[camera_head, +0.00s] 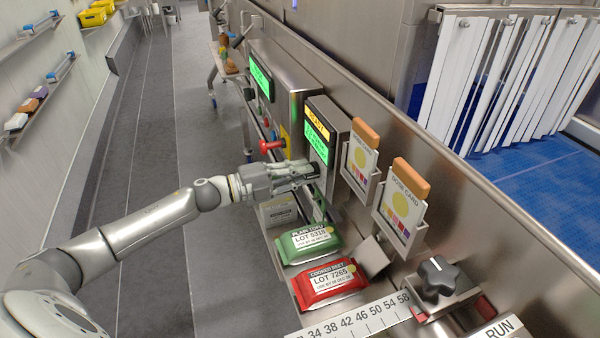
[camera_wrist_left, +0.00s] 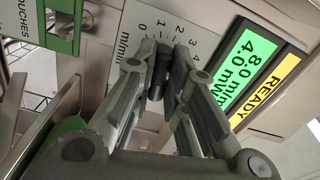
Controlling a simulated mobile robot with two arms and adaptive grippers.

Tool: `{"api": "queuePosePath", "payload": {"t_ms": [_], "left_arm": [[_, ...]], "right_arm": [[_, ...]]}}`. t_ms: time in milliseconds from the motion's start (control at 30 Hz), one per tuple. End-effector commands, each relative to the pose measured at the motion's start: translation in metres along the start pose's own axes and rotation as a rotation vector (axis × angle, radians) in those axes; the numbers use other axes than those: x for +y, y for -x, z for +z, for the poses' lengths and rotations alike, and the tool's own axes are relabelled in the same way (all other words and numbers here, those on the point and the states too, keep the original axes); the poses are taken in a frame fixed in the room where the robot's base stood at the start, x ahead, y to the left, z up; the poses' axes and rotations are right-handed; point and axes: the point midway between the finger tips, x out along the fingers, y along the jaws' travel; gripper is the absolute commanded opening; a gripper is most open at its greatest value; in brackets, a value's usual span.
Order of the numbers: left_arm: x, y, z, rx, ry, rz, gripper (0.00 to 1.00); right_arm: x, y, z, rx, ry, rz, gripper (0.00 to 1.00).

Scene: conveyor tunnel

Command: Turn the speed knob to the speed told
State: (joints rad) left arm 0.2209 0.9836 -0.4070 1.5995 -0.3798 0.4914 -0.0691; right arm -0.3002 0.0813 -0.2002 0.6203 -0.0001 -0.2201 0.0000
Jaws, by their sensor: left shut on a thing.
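My left gripper (camera_head: 314,170) reaches the front of the panel with the screen in the head view. In the left wrist view, its fingers (camera_wrist_left: 163,68) are shut on the dark speed knob (camera_wrist_left: 159,72), which they mostly hide. A pale dial plate (camera_wrist_left: 185,38) behind the knob shows marks from 0 to 4 and m/min. The knob's pointer cannot be made out. The screen also shows in the head view (camera_head: 315,143). My right gripper is not in view.
A red knob (camera_head: 270,146) is just beyond the gripper. Green (camera_head: 309,241) and red (camera_head: 328,283) lot packs lie nearer. Two dose cards (camera_head: 402,205) stand in holders on the steel wall. A black star knob (camera_head: 440,277) and a numbered scale (camera_head: 362,318) are at the front.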

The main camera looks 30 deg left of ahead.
Motion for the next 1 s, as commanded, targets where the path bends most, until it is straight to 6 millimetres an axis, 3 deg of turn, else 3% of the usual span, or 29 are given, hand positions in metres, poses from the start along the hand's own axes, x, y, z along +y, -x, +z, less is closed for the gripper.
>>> {"api": "queuePosePath", "payload": {"t_ms": [67, 100, 267, 667, 1000], "left_arm": [[0.001, 0.0, 0.0, 0.001, 0.001, 0.002, 0.0], [0.001, 0.0, 0.0, 0.001, 0.001, 0.002, 0.16], [0.001, 0.0, 0.0, 0.001, 0.002, 0.001, 0.35], [0.001, 0.004, 0.0, -0.001, 0.003, 0.002, 0.35], [0.002, 0.041, 0.0, -0.001, 0.004, 0.004, 0.35]], "right_arm": [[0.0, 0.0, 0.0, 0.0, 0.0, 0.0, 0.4], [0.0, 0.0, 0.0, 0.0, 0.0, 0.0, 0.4], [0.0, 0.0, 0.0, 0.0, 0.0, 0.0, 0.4], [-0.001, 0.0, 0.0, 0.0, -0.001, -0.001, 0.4], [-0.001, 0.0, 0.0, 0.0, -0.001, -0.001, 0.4]]}}
